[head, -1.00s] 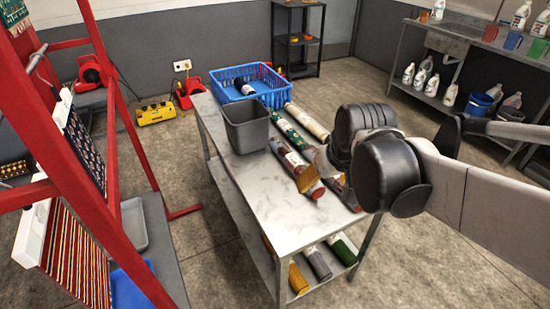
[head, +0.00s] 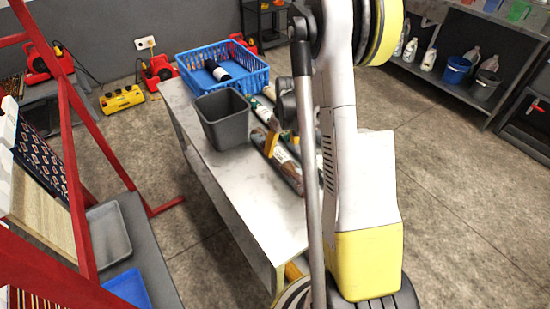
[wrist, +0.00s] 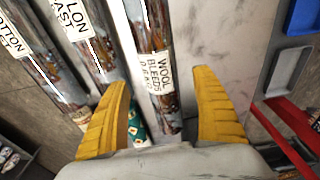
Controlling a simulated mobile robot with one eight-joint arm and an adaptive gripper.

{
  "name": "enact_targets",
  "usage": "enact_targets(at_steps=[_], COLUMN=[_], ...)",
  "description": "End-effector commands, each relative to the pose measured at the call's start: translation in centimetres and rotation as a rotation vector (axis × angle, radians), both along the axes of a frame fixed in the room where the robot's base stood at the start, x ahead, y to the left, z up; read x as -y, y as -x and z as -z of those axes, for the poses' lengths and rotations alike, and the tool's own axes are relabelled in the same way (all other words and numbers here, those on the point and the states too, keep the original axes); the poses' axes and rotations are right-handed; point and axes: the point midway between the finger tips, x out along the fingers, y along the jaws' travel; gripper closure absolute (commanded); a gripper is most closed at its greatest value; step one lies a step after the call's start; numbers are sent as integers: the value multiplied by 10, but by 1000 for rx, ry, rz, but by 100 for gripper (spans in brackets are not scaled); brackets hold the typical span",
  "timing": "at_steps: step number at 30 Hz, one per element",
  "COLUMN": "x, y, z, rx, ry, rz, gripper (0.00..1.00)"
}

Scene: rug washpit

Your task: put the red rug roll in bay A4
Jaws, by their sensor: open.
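My gripper (wrist: 164,78) is open, its two yellow fingers on either side of a roll in the wrist view. This roll (wrist: 153,40) is dark reddish-brown under shiny wrap, with a white label reading "WOOL BLEEDS". In the head view it (head: 288,170) lies on the steel table, partly hidden by my arm. I cannot tell for certain that it is the red rug roll. My fingers appear above it, and I see no grip on it. A green patterned roll (wrist: 136,127) lies just beyond its end. No bay marked A4 is readable.
Two other wrapped rolls lie alongside, labelled "NYLON FAST" (wrist: 90,40) and "COTTON" (wrist: 35,60). A grey bin (head: 224,118) and a blue basket (head: 205,75) stand on the table (head: 225,185). Its left part is bare. A red frame (head: 72,160) stands left.

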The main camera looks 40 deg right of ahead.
Motion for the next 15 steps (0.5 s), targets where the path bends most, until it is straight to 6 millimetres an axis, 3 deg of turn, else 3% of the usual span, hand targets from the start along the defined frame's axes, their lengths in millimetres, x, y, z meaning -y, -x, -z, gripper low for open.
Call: enact_targets(at_steps=[3, 11, 15], x=[0, 1, 2], y=[-3, -6, -8], z=[25, 49, 73], rx=[0, 1, 1], ry=[0, 0, 1], rz=[0, 0, 0], gripper=[23, 23, 23])
